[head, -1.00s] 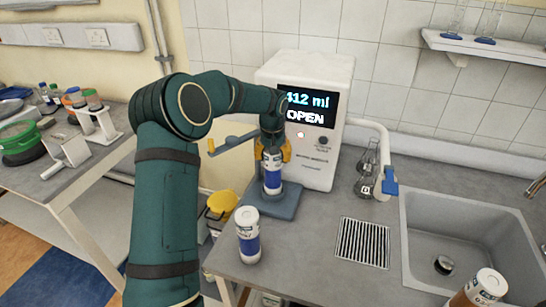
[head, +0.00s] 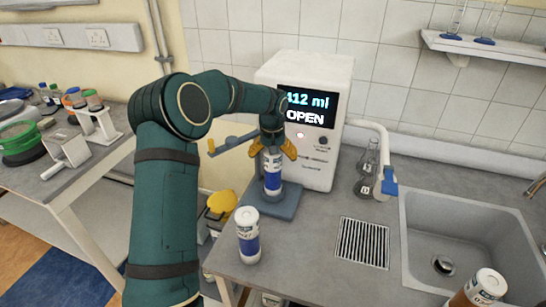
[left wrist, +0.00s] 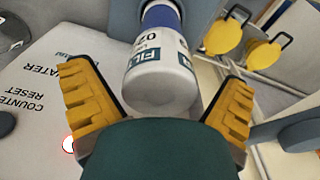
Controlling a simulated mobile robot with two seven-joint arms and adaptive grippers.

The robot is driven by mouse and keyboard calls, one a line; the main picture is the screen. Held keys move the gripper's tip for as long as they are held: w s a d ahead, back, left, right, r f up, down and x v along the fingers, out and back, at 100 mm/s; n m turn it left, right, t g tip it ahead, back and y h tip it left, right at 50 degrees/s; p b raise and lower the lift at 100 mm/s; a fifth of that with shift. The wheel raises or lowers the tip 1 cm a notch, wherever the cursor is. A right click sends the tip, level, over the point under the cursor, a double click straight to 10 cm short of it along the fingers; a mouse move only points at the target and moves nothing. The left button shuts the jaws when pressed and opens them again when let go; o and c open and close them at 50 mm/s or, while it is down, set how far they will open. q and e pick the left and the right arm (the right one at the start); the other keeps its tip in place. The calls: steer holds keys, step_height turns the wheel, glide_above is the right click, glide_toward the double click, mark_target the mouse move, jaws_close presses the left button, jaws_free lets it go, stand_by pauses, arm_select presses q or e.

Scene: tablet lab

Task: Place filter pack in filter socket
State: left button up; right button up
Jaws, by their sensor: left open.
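A white filter pack with a blue band (head: 272,172) stands upright at the blue-grey base (head: 286,205) in front of the white water machine (head: 318,80). Its lower end meets the base; I cannot tell how deep it sits. My left gripper (head: 273,150) is over the pack's top with its yellow fingers spread. In the left wrist view the pack (left wrist: 160,75) is between the fingers (left wrist: 160,95), with gaps on both sides. The machine's screen reads "412 ml" and "OPEN". My right gripper is not in view.
A similar blue-banded canister (head: 248,236) stands on the front of the counter, and a brown-banded one (head: 485,288) is at the lower right. A drain grate (head: 362,243) and sink (head: 420,215) are right. Glass flasks (head: 368,175) stand beside the machine.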

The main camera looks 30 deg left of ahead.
arm_select(q)
steer(key=r, duration=0.7)
steer(key=s+r, duration=0.1)
steer(key=r, duration=0.3)
steer(key=shift+d+r+p, duration=0.3)
